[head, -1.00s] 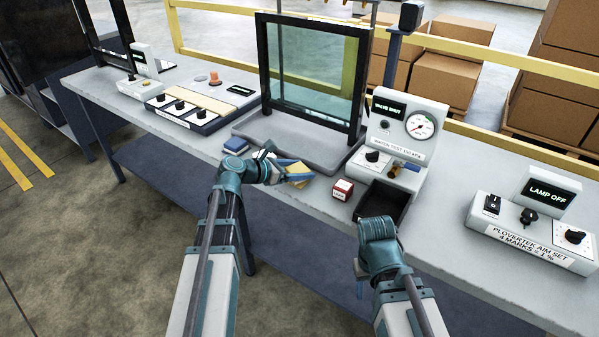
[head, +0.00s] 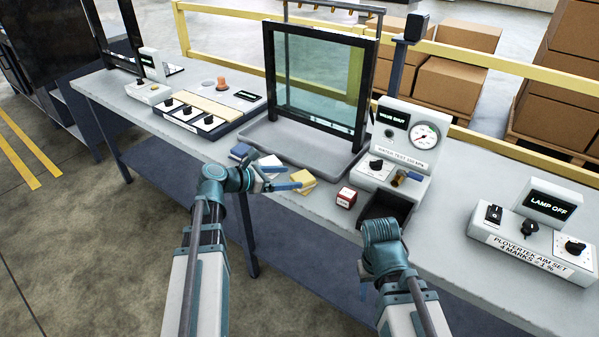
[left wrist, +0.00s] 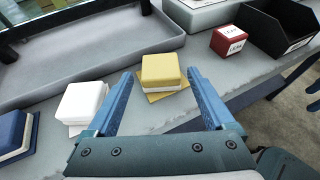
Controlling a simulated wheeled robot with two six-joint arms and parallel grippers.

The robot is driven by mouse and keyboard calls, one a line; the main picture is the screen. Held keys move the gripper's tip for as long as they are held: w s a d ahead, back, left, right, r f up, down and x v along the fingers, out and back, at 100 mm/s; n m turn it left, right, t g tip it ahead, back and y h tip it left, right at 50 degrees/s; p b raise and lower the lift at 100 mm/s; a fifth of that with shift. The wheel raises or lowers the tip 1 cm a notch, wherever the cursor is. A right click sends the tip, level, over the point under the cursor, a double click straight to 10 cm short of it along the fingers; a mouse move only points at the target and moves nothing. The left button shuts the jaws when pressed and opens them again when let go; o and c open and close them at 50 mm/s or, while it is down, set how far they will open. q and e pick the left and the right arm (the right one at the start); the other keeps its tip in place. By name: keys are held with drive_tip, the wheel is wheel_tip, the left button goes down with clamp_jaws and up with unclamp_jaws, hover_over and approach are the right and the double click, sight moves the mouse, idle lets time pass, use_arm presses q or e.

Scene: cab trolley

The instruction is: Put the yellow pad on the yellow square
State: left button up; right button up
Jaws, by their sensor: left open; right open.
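The yellow pad (left wrist: 160,70), a yellow block with a pale lower part, sits on the yellow square (left wrist: 168,95), whose edge shows around its base. The pad also shows in the head view (head: 301,178). My left gripper (left wrist: 162,82) is open. Its two blue fingers lie either side of the pad and appear clear of it. In the head view my left gripper (head: 281,179) is just left of the pad. My right wrist (head: 382,238) is at the bench's front edge; most of its gripper is hidden, with one blue piece showing below.
A white pad (left wrist: 83,100) and a blue pad (left wrist: 12,130) sit left of the yellow one. A red box (head: 346,197) and a black bin (head: 388,208) stand to the right. A grey tray with a glass frame (head: 315,80) stands behind.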

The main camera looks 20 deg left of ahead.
use_arm(q)
drive_tip(key=p+v, duration=0.1)
drive_tip(key=v, duration=0.4)
drive_tip(key=shift+a+r, duration=0.1)
idle(0.4)
